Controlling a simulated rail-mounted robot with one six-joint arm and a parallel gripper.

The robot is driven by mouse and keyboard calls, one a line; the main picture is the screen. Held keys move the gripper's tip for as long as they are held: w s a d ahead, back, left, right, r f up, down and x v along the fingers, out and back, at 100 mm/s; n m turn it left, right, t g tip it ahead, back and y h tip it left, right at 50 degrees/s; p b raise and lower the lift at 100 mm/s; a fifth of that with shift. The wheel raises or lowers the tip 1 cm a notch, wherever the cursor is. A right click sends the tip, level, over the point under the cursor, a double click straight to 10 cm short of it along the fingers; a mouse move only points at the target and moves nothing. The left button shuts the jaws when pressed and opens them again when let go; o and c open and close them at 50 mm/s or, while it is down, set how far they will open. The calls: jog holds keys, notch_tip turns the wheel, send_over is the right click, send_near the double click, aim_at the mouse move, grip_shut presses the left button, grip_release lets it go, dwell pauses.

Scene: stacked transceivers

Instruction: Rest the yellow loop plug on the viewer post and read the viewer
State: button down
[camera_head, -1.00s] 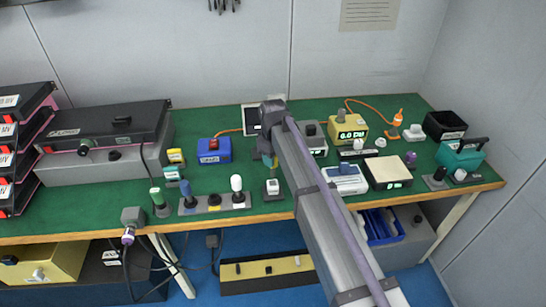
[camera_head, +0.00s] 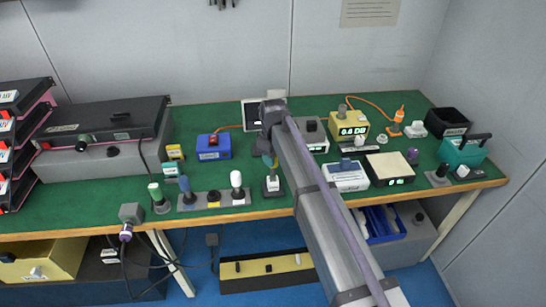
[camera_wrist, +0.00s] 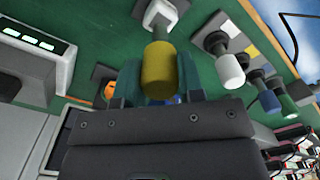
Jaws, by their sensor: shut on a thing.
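The yellow loop plug (camera_wrist: 158,72) is between the two teal fingers of my gripper (camera_wrist: 160,88) in the wrist view. In the head view my gripper (camera_head: 269,158) hangs just above and behind the small grey-and-white unit (camera_head: 273,185) near the table's front edge. The arm mostly hides the plug there, and I cannot read any display on that unit.
A strip of dark, blue and white-topped plugs (camera_head: 215,199) stands left of the unit. A blue box (camera_head: 213,147) is behind it. A white device (camera_head: 345,177) and a cream-topped scale (camera_head: 389,169) stand to the right. Bare green tabletop (camera_head: 105,205) shows at left.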

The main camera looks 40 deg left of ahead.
jog(key=shift+f+b, duration=0.75)
dwell(0.9)
notch_tip(320, 180, up, 7)
jog(key=p, duration=0.7)
jog(key=shift+r, duration=0.2)
jog(key=shift+f, duration=0.15)
dwell(0.5)
